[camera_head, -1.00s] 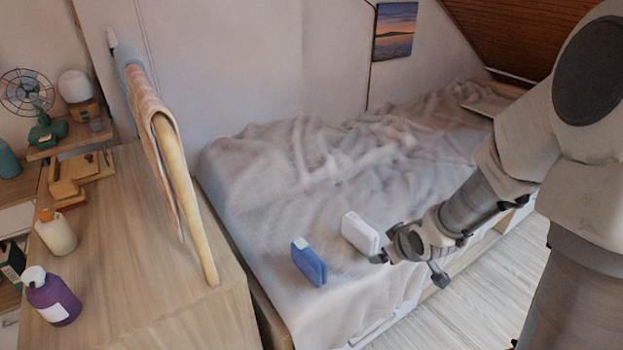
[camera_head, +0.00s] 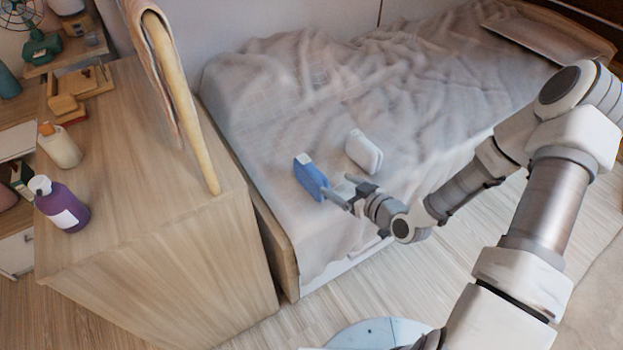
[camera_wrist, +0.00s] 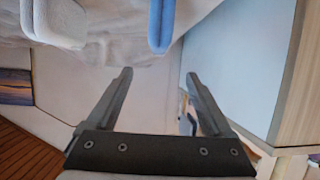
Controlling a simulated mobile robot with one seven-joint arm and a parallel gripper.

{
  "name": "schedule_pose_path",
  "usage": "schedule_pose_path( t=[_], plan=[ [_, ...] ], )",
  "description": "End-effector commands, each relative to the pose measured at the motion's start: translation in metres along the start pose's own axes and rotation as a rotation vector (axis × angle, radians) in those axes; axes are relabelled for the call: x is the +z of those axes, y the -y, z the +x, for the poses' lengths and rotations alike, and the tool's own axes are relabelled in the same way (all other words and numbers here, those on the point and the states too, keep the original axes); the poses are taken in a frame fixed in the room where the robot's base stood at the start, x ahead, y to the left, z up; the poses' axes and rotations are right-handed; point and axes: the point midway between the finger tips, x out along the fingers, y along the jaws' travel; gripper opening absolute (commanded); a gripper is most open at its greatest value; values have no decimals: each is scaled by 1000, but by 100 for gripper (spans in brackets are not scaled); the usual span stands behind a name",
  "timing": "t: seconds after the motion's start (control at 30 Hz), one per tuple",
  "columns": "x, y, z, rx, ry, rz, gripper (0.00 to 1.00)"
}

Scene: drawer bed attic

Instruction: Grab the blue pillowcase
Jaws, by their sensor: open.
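The blue pillowcase (camera_head: 310,176) is a small folded blue bundle with a white patch, on the bed near its front edge. It also shows at the top of the wrist view (camera_wrist: 162,24), ahead of and roughly between the finger lines. My gripper (camera_head: 338,188) is open, with its fingers close to the pillowcase's right side in the head view. The wrist view shows both fingers (camera_wrist: 157,78) apart with nothing between them. Whether a fingertip touches the pillowcase in the head view, I cannot tell.
A white folded bundle (camera_head: 363,151) lies on the bed just right of the blue one. The rumpled bed cover (camera_head: 290,85) spreads behind. A wooden cabinet (camera_head: 150,250) stands left, bearing a purple bottle (camera_head: 62,207) and a cream bottle (camera_head: 60,146). Floor (camera_head: 480,240) is open at the front right.

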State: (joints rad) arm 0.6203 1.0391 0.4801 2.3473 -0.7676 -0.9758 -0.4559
Motion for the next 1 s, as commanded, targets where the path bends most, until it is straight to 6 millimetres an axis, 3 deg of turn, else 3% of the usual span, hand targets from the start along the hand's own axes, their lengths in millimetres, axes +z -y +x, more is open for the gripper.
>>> schedule_pose_path(
  t=[0.3,0.63,0.83,1.0],
  plan=[
    [3,1,70,-2,1,0,85],
    [3,0,98,-1,2,0,85],
    [7,-2,129,-1,2,-1,85],
    [6,-3,142,0,3,0,85]
  ],
)
